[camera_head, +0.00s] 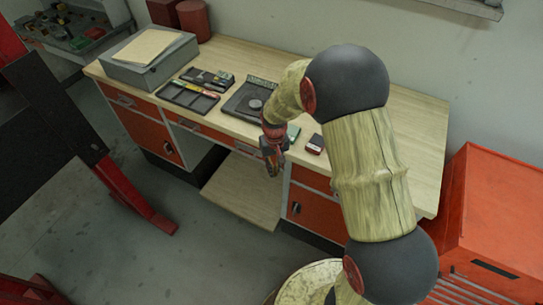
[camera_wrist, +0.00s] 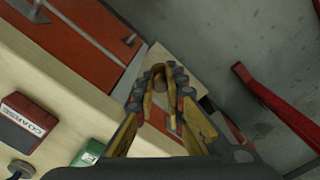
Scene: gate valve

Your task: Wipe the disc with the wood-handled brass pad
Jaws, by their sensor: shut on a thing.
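My gripper (camera_head: 272,162) hangs off the front edge of the workbench, in front of the drawers. In the wrist view its yellow fingers (camera_wrist: 163,88) close around a small brownish piece (camera_wrist: 160,78), which looks like the handle of the wood-handled brass pad; the pad's face is hidden. The grey disc (camera_head: 255,104) lies on a dark fixture (camera_head: 240,100) on the bench, behind and left of my gripper and apart from it.
A red block marked COARSE (camera_wrist: 24,120) and a green block (camera_wrist: 89,152) lie near the bench edge. Shallow dark trays (camera_head: 188,97) and a grey box (camera_head: 150,60) stand farther left. A low wooden board (camera_head: 243,190) juts out below. A red cabinet (camera_head: 495,220) stands right.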

